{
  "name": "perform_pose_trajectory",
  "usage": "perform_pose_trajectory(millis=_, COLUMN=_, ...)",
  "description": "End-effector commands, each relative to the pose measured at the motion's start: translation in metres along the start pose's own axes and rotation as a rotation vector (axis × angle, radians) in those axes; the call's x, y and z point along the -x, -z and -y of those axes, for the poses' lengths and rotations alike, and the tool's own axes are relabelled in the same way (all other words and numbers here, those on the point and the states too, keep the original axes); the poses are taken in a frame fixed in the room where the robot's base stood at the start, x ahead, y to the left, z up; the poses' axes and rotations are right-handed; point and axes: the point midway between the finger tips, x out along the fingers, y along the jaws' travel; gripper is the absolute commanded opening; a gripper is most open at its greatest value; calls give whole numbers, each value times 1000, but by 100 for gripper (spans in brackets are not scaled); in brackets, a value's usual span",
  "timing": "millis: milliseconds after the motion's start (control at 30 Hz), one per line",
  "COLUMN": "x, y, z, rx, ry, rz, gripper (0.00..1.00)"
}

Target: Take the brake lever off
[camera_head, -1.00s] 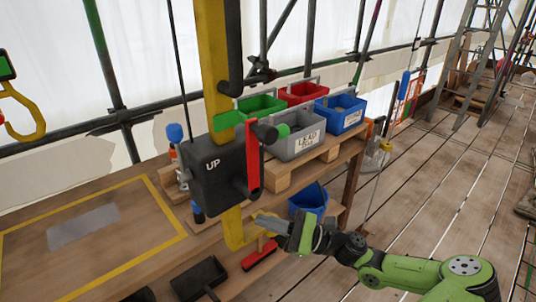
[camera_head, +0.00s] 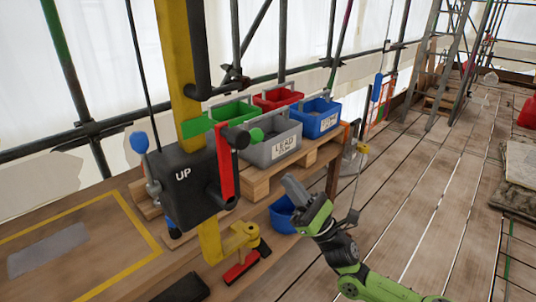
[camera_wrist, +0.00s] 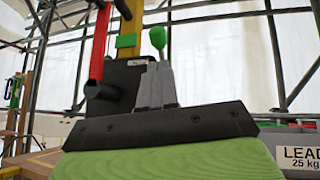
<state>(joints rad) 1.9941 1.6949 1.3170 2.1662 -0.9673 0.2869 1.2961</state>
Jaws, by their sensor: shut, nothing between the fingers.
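The black winch box (camera_head: 190,185) marked UP is fixed to a yellow post. A lever with a blue knob (camera_head: 139,142) stands on its left side. A green ball knob (camera_head: 257,134) shows at its right, also in the wrist view (camera_wrist: 158,38); most of its stem is hidden. A red crank arm (camera_head: 226,165) stands upright on the box.
Green, red, blue and grey bins (camera_head: 272,150) stand on a pallet behind the winch. A yellow bracket (camera_head: 238,237) juts out below the box. A blue bucket (camera_head: 282,214) is behind my gripper. The plank floor at right is mostly clear.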

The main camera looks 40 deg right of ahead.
Motion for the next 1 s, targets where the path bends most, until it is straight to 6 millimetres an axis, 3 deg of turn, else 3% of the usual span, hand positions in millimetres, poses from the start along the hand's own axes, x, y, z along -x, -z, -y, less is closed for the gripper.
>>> perform_pose_trajectory(millis=200, x=-49, y=1, z=-2, rx=0, ry=-5, rz=-1, gripper=0)
perform_pose_trajectory(millis=400, x=-81, y=1, z=-1, rx=1, ry=-2, rz=-1, gripper=0)
perform_pose_trajectory(millis=533, x=-89, y=0, z=0, rx=2, ry=0, rz=-1, gripper=0)
perform_pose_trajectory(millis=1000, x=-92, y=-2, z=4, rx=-1, ry=1, rz=-14, gripper=0)
